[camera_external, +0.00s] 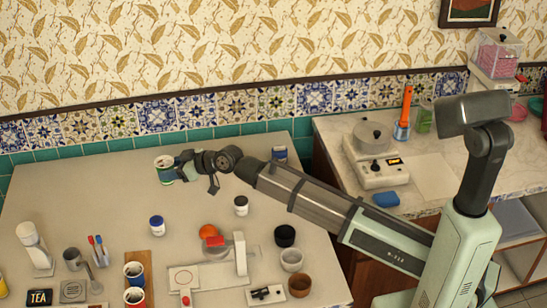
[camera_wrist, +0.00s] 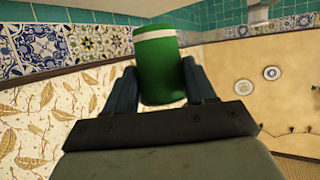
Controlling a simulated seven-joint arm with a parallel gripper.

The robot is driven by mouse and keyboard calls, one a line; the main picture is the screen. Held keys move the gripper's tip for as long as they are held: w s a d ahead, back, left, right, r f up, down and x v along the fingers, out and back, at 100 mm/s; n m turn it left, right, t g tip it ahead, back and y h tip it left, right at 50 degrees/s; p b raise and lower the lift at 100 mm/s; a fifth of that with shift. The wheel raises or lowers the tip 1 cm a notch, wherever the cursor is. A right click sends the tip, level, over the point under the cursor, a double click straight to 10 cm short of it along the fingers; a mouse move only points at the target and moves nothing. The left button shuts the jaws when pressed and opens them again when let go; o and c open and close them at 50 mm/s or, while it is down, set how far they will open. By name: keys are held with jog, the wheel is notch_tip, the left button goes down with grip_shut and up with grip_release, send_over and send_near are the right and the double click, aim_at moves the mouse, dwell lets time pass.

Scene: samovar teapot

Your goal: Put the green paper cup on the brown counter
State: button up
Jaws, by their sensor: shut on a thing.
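The green paper cup (camera_external: 163,164) has a pale band near its rim and sits in my gripper (camera_external: 176,166) over the back of the pale left table. In the wrist view the cup (camera_wrist: 158,58) is between the two dark blue fingers of my gripper (camera_wrist: 158,82), which are shut on it. The cup looks upright in the external view. I cannot tell whether its base touches the table. A counter with brown sides and a pale marbled top (camera_external: 437,172) stands on the right; no plainly brown top shows.
A scale-like device (camera_external: 384,170), a blue sponge (camera_external: 386,199) and an orange-handled tool (camera_external: 405,110) are on the right counter. The tiled wall runs behind. The left table's back left is clear.

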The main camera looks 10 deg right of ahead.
jog(key=w+d+f+m+t+h, duration=0.4)
jog(key=w+d+m+h, duration=0.2)
jog(key=w+d, duration=0.75)
jog(key=w+d+f+m+t+h, duration=0.3)
jog(key=w+d+m+h, duration=0.25)
jog(key=w+d, duration=0.85)
jog(key=w+d+r+m+g+h, duration=0.2)
jog(key=d+r+m+g+h, duration=0.25)
jog(key=d, duration=0.95)
jog(key=w+d+r+m+g+h, duration=0.15)
jog(key=d+m+g+h, duration=0.3)
jog(key=d+m, duration=0.65)
jog(key=w+d+r+m+g+h, duration=0.25)
jog(key=d+g+h, duration=0.2)
jog(key=d, duration=1.25)
jog(key=shift+m, duration=0.45)
notch_tip(320, 180, down, 6)
jog(key=shift+w+d+r, duration=0.1)
jog(key=shift+f, duration=5.1)
